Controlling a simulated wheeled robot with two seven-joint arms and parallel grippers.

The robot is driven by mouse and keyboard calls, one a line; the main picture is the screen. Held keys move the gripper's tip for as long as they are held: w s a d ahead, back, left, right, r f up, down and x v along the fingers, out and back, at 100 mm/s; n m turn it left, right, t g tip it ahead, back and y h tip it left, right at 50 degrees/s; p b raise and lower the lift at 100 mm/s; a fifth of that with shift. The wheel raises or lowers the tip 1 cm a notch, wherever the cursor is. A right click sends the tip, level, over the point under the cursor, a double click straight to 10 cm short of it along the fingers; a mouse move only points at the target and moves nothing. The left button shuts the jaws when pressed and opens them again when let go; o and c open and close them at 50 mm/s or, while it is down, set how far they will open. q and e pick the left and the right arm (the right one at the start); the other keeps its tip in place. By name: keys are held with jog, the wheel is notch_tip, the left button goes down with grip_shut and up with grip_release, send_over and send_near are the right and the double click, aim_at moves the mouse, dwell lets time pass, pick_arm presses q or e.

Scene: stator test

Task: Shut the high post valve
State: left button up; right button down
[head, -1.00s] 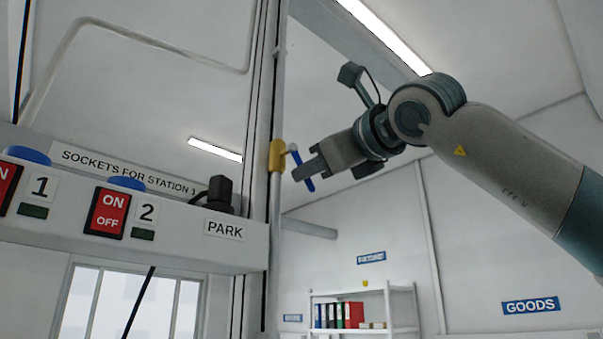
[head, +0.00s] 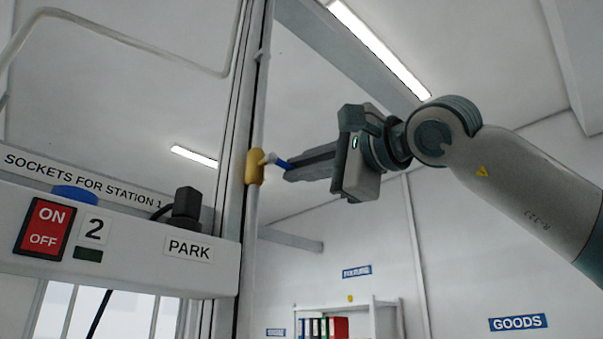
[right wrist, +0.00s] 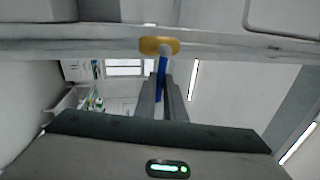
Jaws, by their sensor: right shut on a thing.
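The high post valve has a yellow body (head: 255,167) on a slim upright post, with a pale stem and a blue lever (head: 281,163). My right gripper (head: 290,170) is shut on the blue lever, just right of the yellow body. Its fingers hide most of the lever in the head view. In the right wrist view the yellow body (right wrist: 150,46) is at upper middle. The blue lever (right wrist: 161,72) runs from it down between my right gripper's fingers (right wrist: 164,92). My left gripper is not in view.
The socket panel (head: 140,258) with a red ON/OFF switch (head: 44,227) and a black plug (head: 187,203) stands left of the post. A shelf with binders (head: 322,326) is far behind. The space right of the valve is open apart from my arm.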

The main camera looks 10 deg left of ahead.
jog(key=shift+r+n, duration=0.2)
jog(key=shift+n, duration=0.4)
jog(key=c, duration=1.8)
grip_release()
jog(key=shift+c, duration=0.2)
jog(key=b+v, duration=0.7)
jog(key=v, duration=1)
jog(key=shift+d, duration=0.35)
jog(key=shift+w+f, duration=0.1)
